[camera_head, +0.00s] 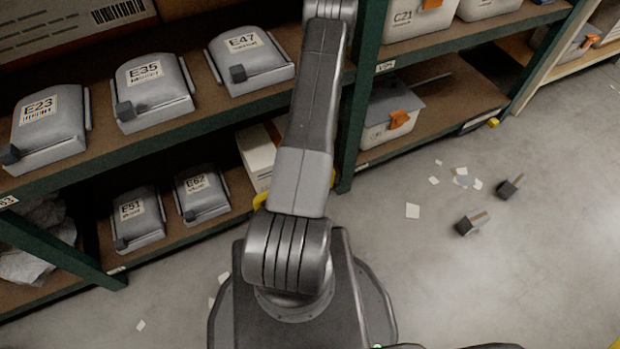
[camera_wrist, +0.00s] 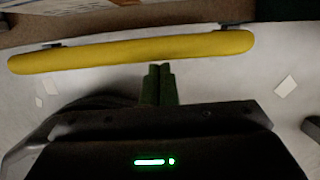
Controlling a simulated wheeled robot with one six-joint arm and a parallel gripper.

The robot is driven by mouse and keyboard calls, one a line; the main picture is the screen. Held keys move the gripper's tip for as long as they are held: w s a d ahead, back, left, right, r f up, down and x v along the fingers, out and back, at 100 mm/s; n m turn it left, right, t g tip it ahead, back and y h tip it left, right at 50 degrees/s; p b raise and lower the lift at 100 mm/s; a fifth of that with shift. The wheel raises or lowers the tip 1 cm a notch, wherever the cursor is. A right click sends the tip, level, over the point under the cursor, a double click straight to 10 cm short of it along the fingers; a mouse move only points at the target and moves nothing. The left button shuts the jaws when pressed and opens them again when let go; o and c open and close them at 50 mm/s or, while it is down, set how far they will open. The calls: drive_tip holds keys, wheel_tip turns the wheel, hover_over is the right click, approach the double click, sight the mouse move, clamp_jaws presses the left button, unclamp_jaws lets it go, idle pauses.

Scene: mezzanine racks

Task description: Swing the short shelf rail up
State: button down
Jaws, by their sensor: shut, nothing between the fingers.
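The short shelf rail (camera_wrist: 130,51) is a yellow padded bar that runs across the upper part of the wrist view, with a dark bracket near each end. The head view hides the gripper.
Racks with green posts (camera_head: 359,95) hold grey labelled bins, such as E47 (camera_head: 262,72), and white bins with orange latches (camera_head: 400,121). Two small dark blocks (camera_head: 473,223) and paper scraps (camera_head: 413,211) lie on the floor. The floor at right is mostly clear.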

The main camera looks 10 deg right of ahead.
drive_tip(key=shift+w+a+r+t, duration=0.15)
drive_tip(key=shift+w, duration=0.4)
drive_tip(key=shift+w+a+r+t, duration=0.1)
drive_tip(key=shift+w+t, duration=0.05)
drive_tip(key=shift+w, duration=0.5)
drive_tip(key=shift+r+p, duration=0.3)
drive_tip(key=shift+r, duration=0.2)
drive_tip(key=s+p+v, duration=0.1)
drive_tip(key=p+v, duration=0.4)
drive_tip(key=v, duration=0.8)
drive_tip(key=shift+s+d+f+p, duration=0.2)
drive_tip(key=shift+s+f+p, duration=0.1)
drive_tip(key=shift+s, duration=0.1)
drive_tip(key=shift+f, duration=0.1)
drive_tip(key=w+b+x, duration=0.1)
drive_tip(key=b+x, duration=0.4)
drive_tip(key=x, duration=0.7)
drive_tip(key=shift+a, duration=0.25)
